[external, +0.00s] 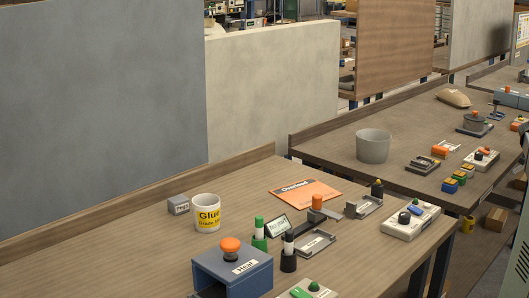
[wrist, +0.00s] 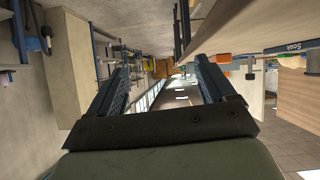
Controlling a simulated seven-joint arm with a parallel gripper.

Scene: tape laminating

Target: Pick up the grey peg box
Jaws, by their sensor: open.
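The grey peg box (external: 178,205) is a small box with a "Pegs" label on its front. It sits on the near wooden table in the external view, by the low back ledge and just left of the white glue mug (external: 206,218). I cannot make it out in the wrist view. My gripper (wrist: 162,62) shows in the wrist view with its two dark fingers wide apart and nothing between them. It points out across the room, away from the near tabletop. The external view does not clearly show my gripper.
A blue heat box (external: 232,272) with an orange knob stands at the front. Green and black bottles, an orange booklet (external: 303,192), metal trays and a white control box (external: 410,221) lie to the right. Grey partitions rise behind. The table left of the peg box is clear.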

